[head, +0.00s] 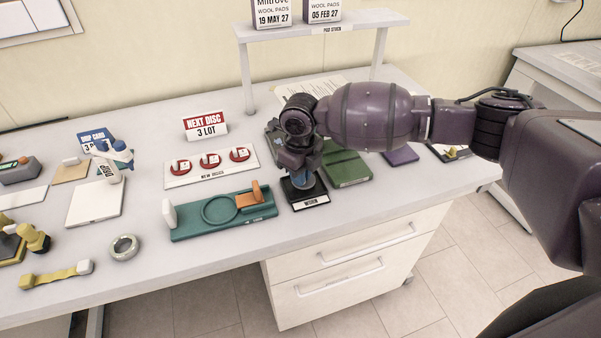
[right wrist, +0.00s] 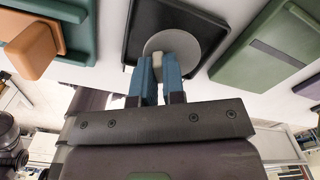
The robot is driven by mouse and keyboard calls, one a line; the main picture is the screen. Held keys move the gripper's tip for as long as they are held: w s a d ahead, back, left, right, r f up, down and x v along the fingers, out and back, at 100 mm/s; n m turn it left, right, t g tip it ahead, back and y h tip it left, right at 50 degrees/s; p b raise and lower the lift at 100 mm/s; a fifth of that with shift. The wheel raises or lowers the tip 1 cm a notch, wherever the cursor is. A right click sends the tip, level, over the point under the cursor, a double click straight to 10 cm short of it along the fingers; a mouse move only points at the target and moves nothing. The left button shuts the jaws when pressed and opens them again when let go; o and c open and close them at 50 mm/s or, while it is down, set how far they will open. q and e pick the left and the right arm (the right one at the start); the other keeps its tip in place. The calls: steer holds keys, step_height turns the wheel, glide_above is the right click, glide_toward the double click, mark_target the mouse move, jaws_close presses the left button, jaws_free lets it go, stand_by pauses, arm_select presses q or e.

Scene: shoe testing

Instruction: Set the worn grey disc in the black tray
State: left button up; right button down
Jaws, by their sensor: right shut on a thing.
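The worn grey disc (right wrist: 198,40) shows in the right wrist view, a flat round plate with a small pale knob (right wrist: 157,60). My right gripper (right wrist: 158,62) is shut on the knob between its two blue fingers. The disc is over the black tray (right wrist: 152,14), within its rim in that view; I cannot tell if it touches the floor of the tray. In the head view my right gripper (head: 304,180) points down at the black tray (head: 312,203), which has a label on its front edge, and hides most of the disc. My left gripper is not in view.
A teal fixture (head: 180,230) with a round recess and orange block stands left of the tray. A green case (head: 345,170) lies close on the right. A white board (head: 178,180) with red discs lies behind the fixture. The table's front edge is near the tray.

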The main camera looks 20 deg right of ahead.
stand_by(0.3)
steer(key=shift+f, duration=0.4)
steer(key=shift+f+b, duration=0.5)
steer(key=shift+f, duration=0.25)
steer(key=c, duration=1.1)
jaws_free()
steer(key=shift+r, duration=0.1)
